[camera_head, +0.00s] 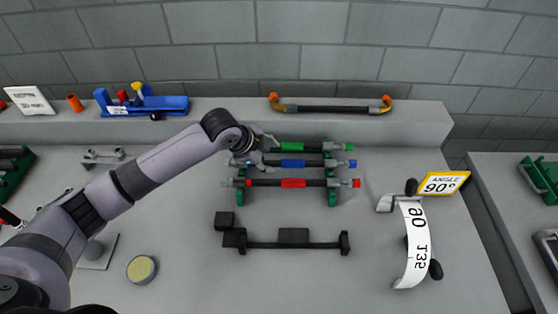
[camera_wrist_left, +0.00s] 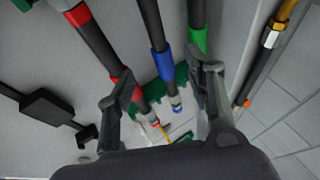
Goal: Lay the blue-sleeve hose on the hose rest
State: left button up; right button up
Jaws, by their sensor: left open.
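The blue-sleeve hose (camera_head: 292,163) lies level in the middle of a green rack (camera_head: 331,197), between the green-sleeve hose (camera_head: 295,147) and the red-sleeve hose (camera_head: 293,183). My left gripper (camera_head: 265,150) is over the rack's left end, close to the hoses. In the left wrist view its open fingers (camera_wrist_left: 160,85) stand either side of the blue-sleeve hose (camera_wrist_left: 159,60), with the red-sleeve hose by the left finger and the green-sleeve hose by the right. Contact cannot be told. A black bar with end posts, seemingly the hose rest (camera_head: 293,240), is empty in front of the rack.
A hose with orange ends (camera_head: 335,108) lies on the back ledge beside a blue tool (camera_head: 150,104). A white curved gauge (camera_head: 415,245) and a 90° sign (camera_head: 443,184) stand at the right. A round yellow-topped tin (camera_head: 142,269) is at the front left.

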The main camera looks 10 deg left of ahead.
aim_at(279, 162)
pick_arm(q)
jog(key=x, duration=0.3)
jog(key=shift+w+f+p, duration=0.15)
jog(key=shift+f+p, duration=0.05)
jog(key=shift+p, duration=0.2)
jog(key=x, duration=0.4)
jog(key=shift+a+f+p, duration=0.1)
jog(key=shift+f+p, duration=0.05)
jog(key=shift+p, duration=0.25)
pick_arm(e)
jog(key=shift+w+a+r, duration=0.1)
jog(key=shift+w+r, duration=0.1)
jog(key=shift+r, duration=0.25)
jog(key=shift+w+a+r, duration=0.1)
jog(key=shift+w+r, duration=0.1)
jog(key=shift+r, duration=0.25)
pick_arm(q)
jog(key=shift+c, duration=0.3)
grip_shut()
pick_arm(e)
jog(key=shift+d, duration=0.2)
